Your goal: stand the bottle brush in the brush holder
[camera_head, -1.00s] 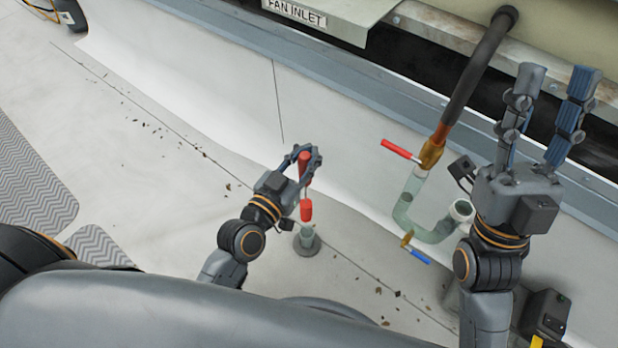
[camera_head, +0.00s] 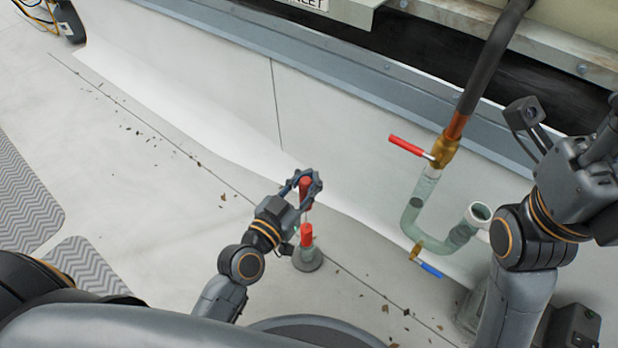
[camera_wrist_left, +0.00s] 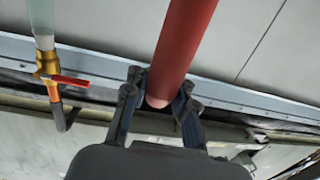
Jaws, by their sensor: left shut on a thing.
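The bottle brush has a red handle (camera_head: 305,190), a thin pale shaft and a red lower end (camera_head: 306,236). My left gripper (camera_head: 306,182) is shut on the handle and holds the brush roughly upright. The left wrist view shows the red handle (camera_wrist_left: 182,45) between the fingers (camera_wrist_left: 158,104). The brush holder (camera_head: 307,261) is a small grey-green cup on a round base on the floor. The brush's lower end overlaps the holder's mouth; how deep it sits is hidden. My right gripper (camera_head: 600,150) is at the right edge, partly cut off, its fingertips out of frame.
A clear U-shaped pipe (camera_head: 418,215) with a red-handled valve (camera_head: 440,150) and a blue-handled valve (camera_head: 418,252) stands right of the holder. A grey wall panel (camera_head: 330,130) runs behind. Open floor with dry leaves lies to the left, with grey mats (camera_head: 25,195).

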